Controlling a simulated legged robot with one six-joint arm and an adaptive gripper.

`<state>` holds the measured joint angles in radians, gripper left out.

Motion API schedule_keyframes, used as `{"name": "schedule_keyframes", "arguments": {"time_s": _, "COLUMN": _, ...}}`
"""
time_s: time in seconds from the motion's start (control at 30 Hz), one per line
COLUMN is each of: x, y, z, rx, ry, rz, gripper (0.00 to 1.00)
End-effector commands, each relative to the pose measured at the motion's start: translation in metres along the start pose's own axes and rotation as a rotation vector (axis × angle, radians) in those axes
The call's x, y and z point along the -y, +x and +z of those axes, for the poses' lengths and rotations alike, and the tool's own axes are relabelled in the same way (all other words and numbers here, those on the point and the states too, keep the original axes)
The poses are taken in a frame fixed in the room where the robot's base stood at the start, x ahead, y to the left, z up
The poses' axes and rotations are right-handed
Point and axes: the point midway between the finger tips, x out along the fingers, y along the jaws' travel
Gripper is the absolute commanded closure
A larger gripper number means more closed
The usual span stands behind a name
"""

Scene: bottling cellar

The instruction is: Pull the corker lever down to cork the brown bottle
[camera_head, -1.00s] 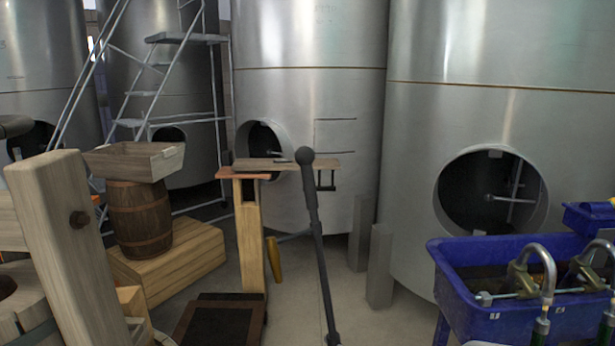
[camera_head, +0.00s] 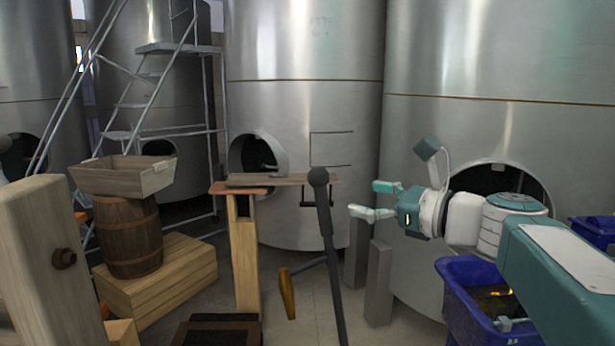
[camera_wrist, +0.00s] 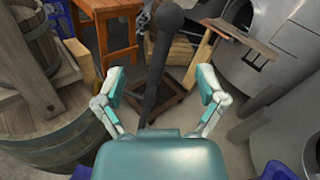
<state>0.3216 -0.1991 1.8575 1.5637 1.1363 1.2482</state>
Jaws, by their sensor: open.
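The corker lever (camera_head: 331,250) is a dark grey rod with a round knob (camera_head: 318,177) on top. It stands nearly upright, slightly tilted, in the middle of the head view. My gripper (camera_head: 372,199) is open and empty to the right of the lever's upper part, with its fingers pointing left towards it. In the wrist view, the lever (camera_wrist: 158,75) appears between my two spread fingers (camera_wrist: 160,88), beyond the palm, and neither finger touches it. I cannot make out the brown bottle in either view. The lever's lower end is cut off in the head view.
A wooden stand with a board (camera_head: 265,181) is behind the lever. A barrel (camera_head: 128,236) carrying a wooden crate (camera_head: 122,176) stands at left, and a timber post (camera_head: 48,265) is nearer. A blue tub (camera_head: 470,268) is at lower right. Steel tanks (camera_head: 305,110) close off the back.

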Motion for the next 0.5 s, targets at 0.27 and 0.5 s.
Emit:
{"name": "schedule_keyframes", "arguments": {"time_s": 0.27, "x": 0.012, "y": 0.009, "z": 0.008, "rx": 0.046, "ry": 0.058, "rz": -0.014, "gripper": 0.11}}
{"name": "schedule_keyframes", "arguments": {"time_s": 0.5, "x": 0.009, "y": 0.055, "z": 0.01, "rx": 0.042, "ry": 0.056, "rz": -0.009, "gripper": 0.11}}
